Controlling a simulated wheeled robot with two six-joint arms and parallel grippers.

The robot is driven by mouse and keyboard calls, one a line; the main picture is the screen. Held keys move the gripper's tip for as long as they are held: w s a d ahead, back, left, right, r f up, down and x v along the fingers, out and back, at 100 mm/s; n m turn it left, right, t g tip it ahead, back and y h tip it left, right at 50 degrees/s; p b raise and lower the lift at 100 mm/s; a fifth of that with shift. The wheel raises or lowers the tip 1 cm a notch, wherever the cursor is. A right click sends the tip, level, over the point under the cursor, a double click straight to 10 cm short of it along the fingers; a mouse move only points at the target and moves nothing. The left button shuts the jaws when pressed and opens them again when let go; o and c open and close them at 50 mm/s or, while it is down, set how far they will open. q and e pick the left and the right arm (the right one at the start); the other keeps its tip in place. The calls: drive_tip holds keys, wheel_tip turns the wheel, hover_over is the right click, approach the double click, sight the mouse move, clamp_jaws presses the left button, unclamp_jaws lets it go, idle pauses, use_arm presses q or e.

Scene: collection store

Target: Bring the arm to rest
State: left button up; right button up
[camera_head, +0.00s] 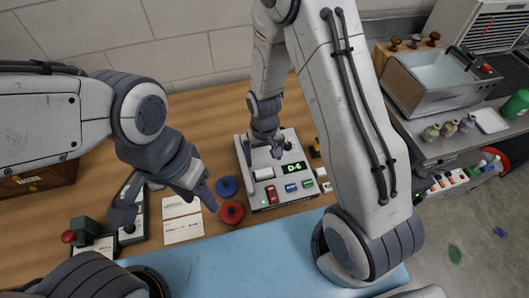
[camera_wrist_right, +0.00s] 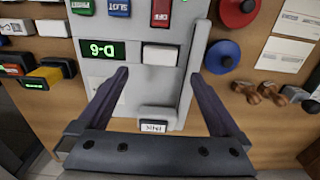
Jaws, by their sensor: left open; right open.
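My right arm comes down over a grey machine (camera_head: 285,200) with a green "D-6" display (camera_head: 292,167). My right gripper (camera_head: 264,154) is over the machine's left part. In the right wrist view my right gripper (camera_wrist_right: 160,85) is open, its two dark fingers spread wide with nothing held between them. A white block (camera_wrist_right: 160,55) and a part labelled INK (camera_wrist_right: 154,127) show between and beyond the fingers. My left gripper (camera_head: 165,205) is open and empty, over the wooden table beside white paper sheets. Whether either gripper touches anything is hard to tell.
Blue (camera_head: 227,187) and red (camera_head: 232,212) round knobs stand left of the machine. A control box with a red knob (camera_head: 68,236) is at the left. A blue mat (camera_head: 240,262) lies in front. A metal sink-like basin (camera_head: 432,75) is on the right-hand counter.

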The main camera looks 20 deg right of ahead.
drive_tip(key=shift+r, duration=1.35)
drive_tip(key=s+a+r+n, duration=0.2)
drive_tip(key=s+a+r, duration=0.15)
drive_tip(key=r, duration=0.25)
drive_tip(key=s+a+r+n, duration=0.1)
drive_tip(key=s+a+r, duration=0.25)
drive_tip(key=r, duration=0.25)
drive_tip(key=s+r+n, duration=0.2)
drive_tip(key=s+r, duration=0.1)
drive_tip(key=s, duration=0.3)
drive_tip(key=s+r+n+y, duration=0.1)
drive_tip(key=s+r+n, duration=0.1)
drive_tip(key=s, duration=0.3)
drive_tip(key=shift+s+a+r, duration=0.3)
drive_tip(key=shift+s+r, duration=0.1)
drive_tip(key=shift+r, duration=0.5)
